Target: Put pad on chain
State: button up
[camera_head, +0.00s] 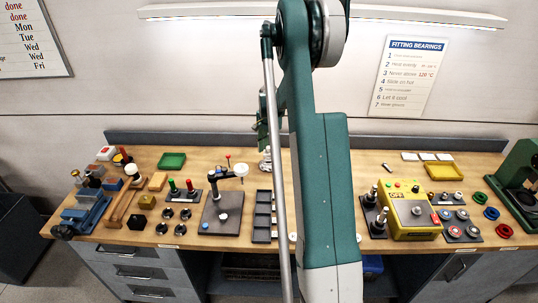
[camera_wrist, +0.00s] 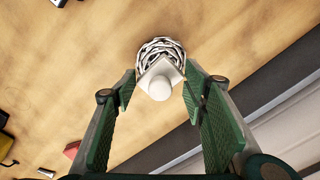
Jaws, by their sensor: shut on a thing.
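In the wrist view, the pad (camera_wrist: 160,88) is a white square plate with a round white knob. My gripper (camera_wrist: 159,82) is shut on it, with one green finger on each side. The chain (camera_wrist: 161,47) is a round heap of silver links on the wooden bench, just beyond the pad. The pad covers the near part of the heap in this view, and I cannot tell whether they touch. In the head view, a small pale heap (camera_head: 265,162) shows at the back of the bench, left of my arm. My gripper is mostly hidden there behind my arm.
A black tray rack (camera_head: 262,217) and a dial gauge stand (camera_head: 222,205) are in front of the heap. A green tray (camera_head: 172,161) lies to the left. A yellow control box (camera_head: 410,213) stands at right. The bench around the heap is mostly clear.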

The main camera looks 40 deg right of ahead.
aim_at(269, 153)
jog(key=shift+f, duration=1.35)
jog(key=shift+f, duration=0.2)
jog(key=o, duration=0.9)
jog(key=shift+r, duration=0.1)
jog(key=shift+r, duration=0.1)
notch_tip(269, 153, up, 12)
jog(key=shift+r+b, duration=0.1)
jog(key=shift+b, duration=0.25)
jog(key=shift+a, duration=0.1)
